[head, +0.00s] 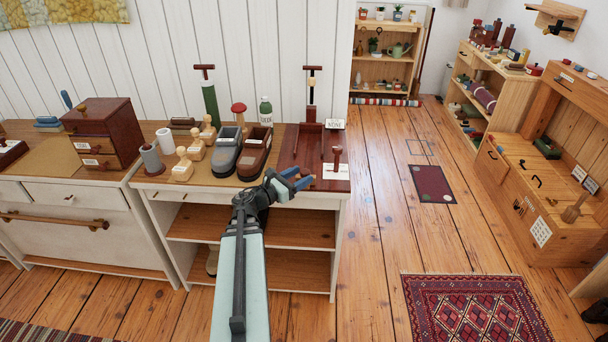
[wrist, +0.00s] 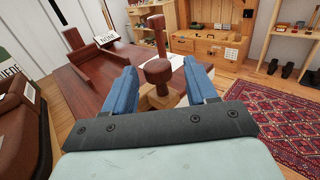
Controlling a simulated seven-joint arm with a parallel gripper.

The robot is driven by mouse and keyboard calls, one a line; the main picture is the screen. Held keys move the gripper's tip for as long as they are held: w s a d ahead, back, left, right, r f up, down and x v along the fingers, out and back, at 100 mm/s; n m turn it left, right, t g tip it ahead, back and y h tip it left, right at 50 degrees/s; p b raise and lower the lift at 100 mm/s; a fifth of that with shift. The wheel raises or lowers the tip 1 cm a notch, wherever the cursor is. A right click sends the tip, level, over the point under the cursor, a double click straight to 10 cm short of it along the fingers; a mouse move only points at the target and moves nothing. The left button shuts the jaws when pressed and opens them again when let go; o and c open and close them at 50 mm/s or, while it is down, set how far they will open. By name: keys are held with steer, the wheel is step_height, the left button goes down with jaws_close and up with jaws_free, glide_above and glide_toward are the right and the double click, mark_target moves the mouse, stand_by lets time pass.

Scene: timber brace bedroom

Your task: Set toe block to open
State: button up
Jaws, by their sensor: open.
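My gripper (head: 302,178) is open, with blue fingers, low over the right end of the bench. In the wrist view its fingers (wrist: 154,84) stand on either side of a round dark-brown knob (wrist: 158,71) on a pale wooden block, with gaps showing beside the knob. This may be the toe block; no label on it is readable. The gripper hides it in the head view. Beyond it, a dark-red post with a knob (head: 336,155) stands by a white card (head: 338,171); the post also shows in the wrist view (wrist: 158,32).
A dark-red tray (head: 303,142) and a card reading NONE (head: 335,124) are behind. Two shoes (head: 254,153), several wooden stamps (head: 183,166) and a green bottle (head: 265,111) stand left of my gripper. Open floor lies right of the bench (head: 340,215).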

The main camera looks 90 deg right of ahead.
steer(key=shift+v, duration=2.4)
